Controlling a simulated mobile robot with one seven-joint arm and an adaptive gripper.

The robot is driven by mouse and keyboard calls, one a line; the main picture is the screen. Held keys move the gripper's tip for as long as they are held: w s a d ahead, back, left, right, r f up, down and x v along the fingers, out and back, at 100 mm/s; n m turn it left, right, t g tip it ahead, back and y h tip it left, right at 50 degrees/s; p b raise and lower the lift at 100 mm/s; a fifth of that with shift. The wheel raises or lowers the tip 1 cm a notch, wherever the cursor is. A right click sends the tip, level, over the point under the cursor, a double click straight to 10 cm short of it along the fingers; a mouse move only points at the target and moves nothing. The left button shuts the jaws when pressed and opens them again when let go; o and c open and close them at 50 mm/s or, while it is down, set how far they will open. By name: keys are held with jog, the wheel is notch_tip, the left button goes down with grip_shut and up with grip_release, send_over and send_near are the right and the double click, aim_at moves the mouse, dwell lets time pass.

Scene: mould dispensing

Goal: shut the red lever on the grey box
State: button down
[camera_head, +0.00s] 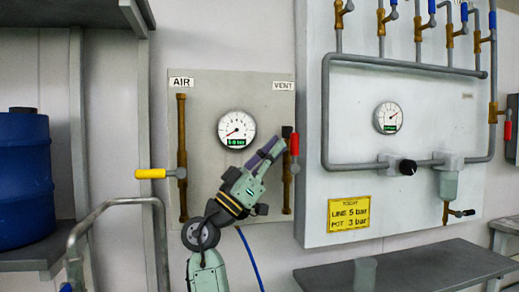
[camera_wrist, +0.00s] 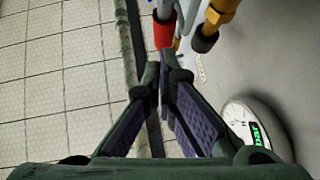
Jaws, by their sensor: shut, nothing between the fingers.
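The red lever (camera_head: 295,145) is on the right side of the grey panel box (camera_head: 262,88), beside the brass pipe under the VENT label. Its red sleeve points up from a grey pivot, roughly in line with the pipe. In the wrist view the red lever (camera_wrist: 164,33) shows just beyond my fingertips. My gripper (camera_head: 278,147) is shut and empty, tilted up to the right, with its tips close to the lever's left side. In the wrist view my gripper (camera_wrist: 165,82) has its fingers together; whether they touch the lever I cannot tell.
A yellow lever (camera_head: 151,174) sticks out left from the AIR pipe (camera_head: 182,150). A gauge (camera_head: 237,130) sits mid-panel, near my gripper. A white pipework panel (camera_head: 310,200) stands close on the right. A grey table (camera_head: 420,270) is below it, and a blue drum (camera_head: 22,180) on the left.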

jog(key=shift+w+d, duration=0.15)
jog(key=shift+d, duration=0.15)
